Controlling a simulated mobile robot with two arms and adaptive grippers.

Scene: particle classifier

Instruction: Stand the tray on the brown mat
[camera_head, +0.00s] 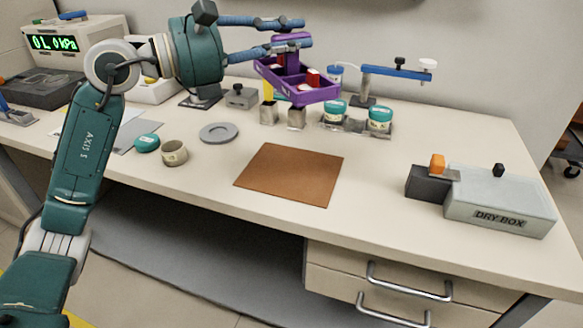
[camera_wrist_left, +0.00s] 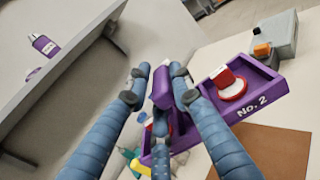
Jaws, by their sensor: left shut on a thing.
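The purple tray (camera_head: 325,97) hangs in the air above the back of the bench, behind the brown mat (camera_head: 290,174). It carries red and white things and has a raised centre handle. My left gripper (camera_head: 302,32) is shut on that handle. In the left wrist view, the blue fingers (camera_wrist_left: 160,76) close around the handle, and the tray's side (camera_wrist_left: 262,103) reads "NO. 2". A red-and-white round piece (camera_wrist_left: 230,85) lies in one compartment. The mat is bare and flat on the bench; a part shows in the wrist view (camera_wrist_left: 265,155). My right gripper is not in view.
Teal-lidded jars (camera_head: 380,118) and small metal blocks (camera_head: 297,117) stand below and beside the tray. A blue-armed stand (camera_head: 395,73) is behind them. A grey disc (camera_head: 219,132) and open cup (camera_head: 174,153) lie left of the mat, the dry box (camera_head: 500,200) right.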

